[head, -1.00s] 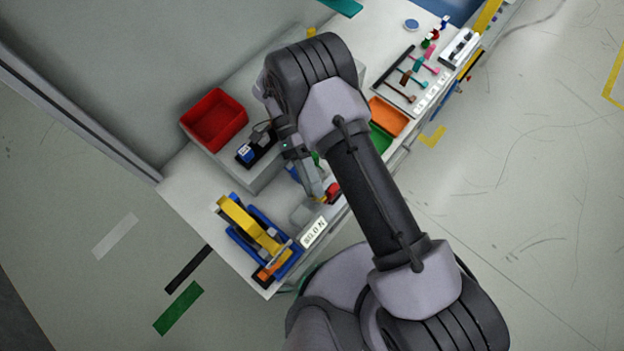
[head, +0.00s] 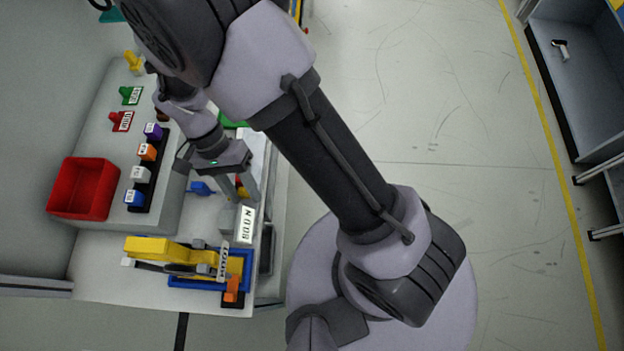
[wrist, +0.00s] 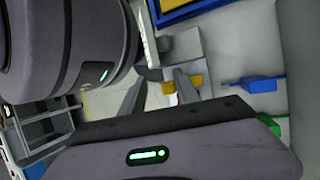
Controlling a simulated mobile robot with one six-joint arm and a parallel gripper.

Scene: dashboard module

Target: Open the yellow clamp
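The yellow clamp (head: 160,249) lies on a blue frame (head: 205,282) at the near end of the bench in the head view. A white labelled tag stands at its right part. A corner of the blue frame, with yellow inside it, shows at the top of the wrist view (wrist: 205,8). My gripper (head: 241,188) is open above the bench, beyond the clamp and apart from it. In the wrist view its two fingers (wrist: 158,90) are spread, with a small yellow block (wrist: 168,87) seen between and behind them. I cannot tell whether they touch the block.
A white lettered sign (head: 246,222) stands between my gripper and the clamp. A blue part (head: 200,188) lies left of my fingers. A red bin (head: 84,188) and a row of coloured labelled blocks (head: 148,152) sit on the raised shelf. Open floor lies right of the bench.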

